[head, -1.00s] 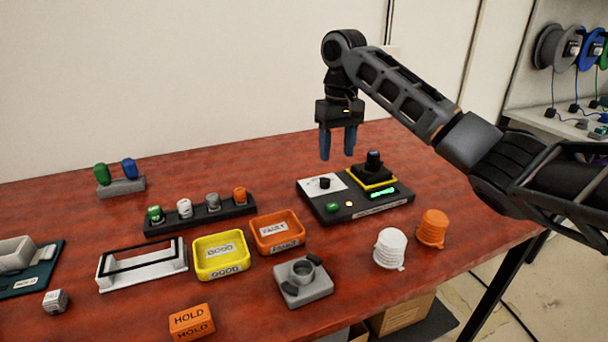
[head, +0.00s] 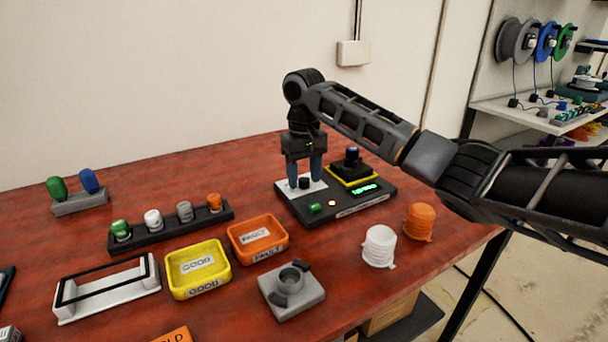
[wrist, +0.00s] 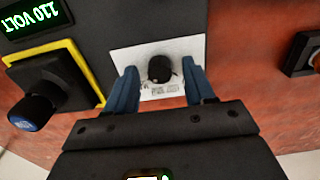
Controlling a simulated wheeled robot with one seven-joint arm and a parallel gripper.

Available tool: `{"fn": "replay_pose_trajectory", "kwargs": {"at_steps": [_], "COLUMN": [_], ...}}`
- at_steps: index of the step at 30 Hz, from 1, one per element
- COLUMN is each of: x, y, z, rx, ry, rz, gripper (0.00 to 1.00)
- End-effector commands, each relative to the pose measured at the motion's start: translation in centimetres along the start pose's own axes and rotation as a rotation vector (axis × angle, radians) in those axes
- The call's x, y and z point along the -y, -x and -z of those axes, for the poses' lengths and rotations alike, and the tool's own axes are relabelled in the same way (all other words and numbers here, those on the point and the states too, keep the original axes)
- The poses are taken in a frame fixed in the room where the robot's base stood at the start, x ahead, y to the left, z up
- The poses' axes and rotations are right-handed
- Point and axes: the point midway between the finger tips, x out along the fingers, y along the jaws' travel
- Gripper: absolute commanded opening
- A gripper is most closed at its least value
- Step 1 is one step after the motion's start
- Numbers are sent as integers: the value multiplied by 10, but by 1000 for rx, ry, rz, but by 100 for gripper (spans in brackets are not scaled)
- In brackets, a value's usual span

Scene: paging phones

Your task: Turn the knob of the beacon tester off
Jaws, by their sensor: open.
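The beacon tester (head: 345,205) is a dark panel at the back right of the table. Its black knob (head: 304,182) stands on a white plate (head: 284,190) at the panel's left. In the wrist view the knob (wrist: 160,69) sits between and just beyond the two blue fingers. My gripper (head: 305,180) is open, pointing down over the white plate, with a finger on each side of the knob; it also shows in the wrist view (wrist: 163,85). I see a gap beside the knob and cannot tell any contact. A green lit display (head: 366,189) reads 110 VOLT in the wrist view.
A dark, blue-topped part (head: 352,158) stands in a yellow-edged socket beside the knob plate. An orange FAULT tray (head: 279,250) and yellow GOOD tray (head: 222,287) lie to the front left. White (head: 379,248) and orange (head: 419,223) caps stand at the front right.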

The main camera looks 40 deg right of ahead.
Motion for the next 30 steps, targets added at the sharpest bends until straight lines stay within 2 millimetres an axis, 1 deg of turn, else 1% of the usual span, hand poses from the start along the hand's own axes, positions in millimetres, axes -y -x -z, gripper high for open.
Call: {"fn": "replay_pose_trajectory", "kwargs": {"at_steps": [7, 23, 24, 30], "x": [0, 0, 0, 0], "y": [-1, 0, 0, 0], "z": [0, 0, 0, 0], "rx": [0, 0, 0, 0], "ry": [0, 0, 0, 11], "rz": [0, 0, 0, 0], "gripper": [53, 2, 0, 0]}}
